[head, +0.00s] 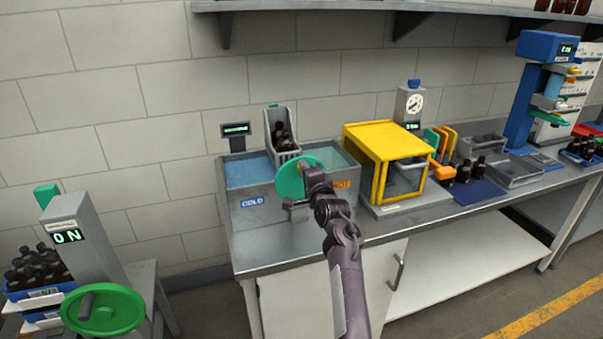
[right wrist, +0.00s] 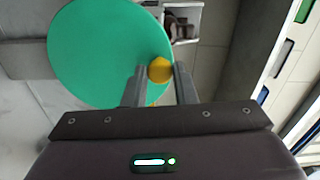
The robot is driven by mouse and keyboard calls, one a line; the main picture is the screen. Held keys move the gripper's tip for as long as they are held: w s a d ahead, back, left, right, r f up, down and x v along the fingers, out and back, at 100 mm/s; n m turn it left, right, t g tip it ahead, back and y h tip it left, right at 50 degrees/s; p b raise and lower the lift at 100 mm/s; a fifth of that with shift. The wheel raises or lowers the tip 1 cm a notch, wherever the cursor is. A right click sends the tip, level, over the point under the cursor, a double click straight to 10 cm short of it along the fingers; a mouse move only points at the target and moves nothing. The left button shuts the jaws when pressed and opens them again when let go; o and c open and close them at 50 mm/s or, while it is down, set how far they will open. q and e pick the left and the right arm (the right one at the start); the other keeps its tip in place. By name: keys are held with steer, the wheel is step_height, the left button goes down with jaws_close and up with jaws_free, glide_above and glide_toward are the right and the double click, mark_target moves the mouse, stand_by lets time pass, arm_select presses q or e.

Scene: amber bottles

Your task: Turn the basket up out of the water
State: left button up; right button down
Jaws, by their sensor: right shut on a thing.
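The grey wire basket (head: 287,156) holds dark amber bottles (head: 281,134) and stands up above the double water bath (head: 262,212), roughly between the COLD half on the left and the HOT half on the right. Its lower end is partly hidden by the green disc, so I cannot tell whether it touches water. The green disc wheel (head: 290,181) is on the bath's front. My right gripper (right wrist: 160,78) is shut on the wheel's yellow knob (right wrist: 160,69); the wheel (right wrist: 95,55) fills the upper left of the right wrist view. My left gripper is out of view.
A yellow-framed box (head: 383,130) stands right of the bath, with a dial device (head: 409,104) behind it. Bottles on a blue mat (head: 478,191) are farther right. A shelf (head: 330,5) runs above. A stand with another green wheel (head: 104,310) is at lower left.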

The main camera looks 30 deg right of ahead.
steer(key=shift+s+d+r+m, duration=0.1)
steer(key=shift+d+r+m, duration=0.2)
steer(key=shift+d+m, duration=0.15)
steer(key=shift+d, duration=0.1)
stand_by(0.4)
steer(key=c, duration=1.2)
jaws_free()
steer(key=shift+s+f, duration=0.1)
steer(key=shift+f, duration=0.05)
steer(key=shift+o, duration=0.2)
steer(key=p+v, duration=0.5)
steer(key=v, duration=0.2)
steer(key=shift+s, duration=0.35)
